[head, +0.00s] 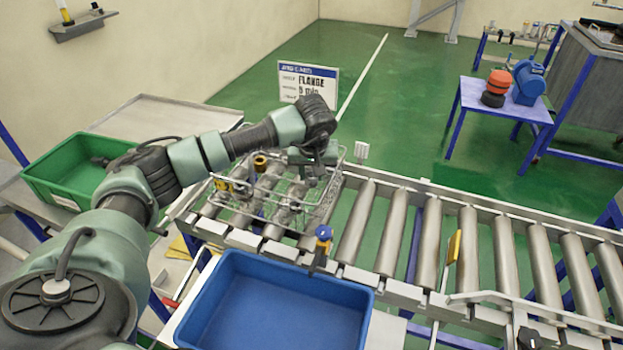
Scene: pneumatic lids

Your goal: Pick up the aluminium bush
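My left arm reaches in from the left, and my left gripper (316,172) is over the right part of a wire basket (328,208). Its fingers are small and partly lost against the wires, so I cannot tell whether they are open or shut or hold anything. The basket stands on the roller conveyor. A brass-coloured part (260,163) and a yellow part (222,185) show at the basket's left side. I cannot pick out the aluminium bush for certain; it may be hidden by the wires or the gripper. My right gripper is not in view.
A blue tray (277,255) stands in front of the conveyor (428,250), its visible floor empty. A green bin (72,163) is at the left. A sign (309,80) stands behind the basket. The rollers right of the basket are clear.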

